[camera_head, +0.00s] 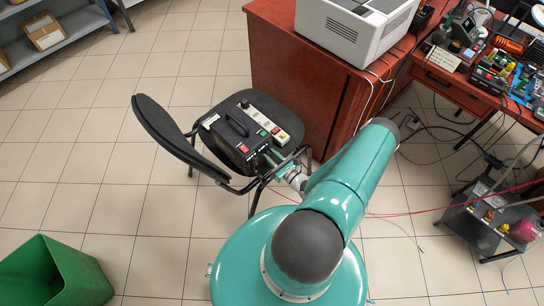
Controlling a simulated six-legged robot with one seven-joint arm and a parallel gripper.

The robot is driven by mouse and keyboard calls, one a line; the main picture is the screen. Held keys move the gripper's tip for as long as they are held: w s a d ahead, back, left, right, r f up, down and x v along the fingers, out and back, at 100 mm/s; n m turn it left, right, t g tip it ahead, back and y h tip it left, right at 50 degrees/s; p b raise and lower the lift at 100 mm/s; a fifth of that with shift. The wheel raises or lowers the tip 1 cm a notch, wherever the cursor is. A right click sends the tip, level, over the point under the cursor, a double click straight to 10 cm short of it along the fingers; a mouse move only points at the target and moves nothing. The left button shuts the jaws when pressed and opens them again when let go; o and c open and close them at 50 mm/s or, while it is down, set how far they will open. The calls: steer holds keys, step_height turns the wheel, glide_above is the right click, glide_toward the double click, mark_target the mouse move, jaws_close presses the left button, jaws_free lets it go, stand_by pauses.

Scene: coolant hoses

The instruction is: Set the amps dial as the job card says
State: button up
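A black box-shaped unit (243,132) with a handle, white strips and red and green parts sits on the seat of a black chair. My teal arm reaches down to the front right side of this unit. My gripper (275,158) is at or very near its front face; I cannot tell whether it touches it. The fingers are too small to show whether they are open or shut. I cannot make out the amps dial; it may be hidden by my gripper.
The chair's backrest (178,134) stands left of the unit. A red bench (283,62) with a white machine (356,22) is behind it. A cart (487,224) with cables is at right, a green bin (52,272) at lower left. The tiled floor at left is clear.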

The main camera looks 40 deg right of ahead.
jaws_close()
steer(key=shift+m, duration=0.3)
steer(key=m, duration=0.3)
steer(key=shift+m, duration=1.6)
steer(key=shift+o, duration=2.2)
jaws_free()
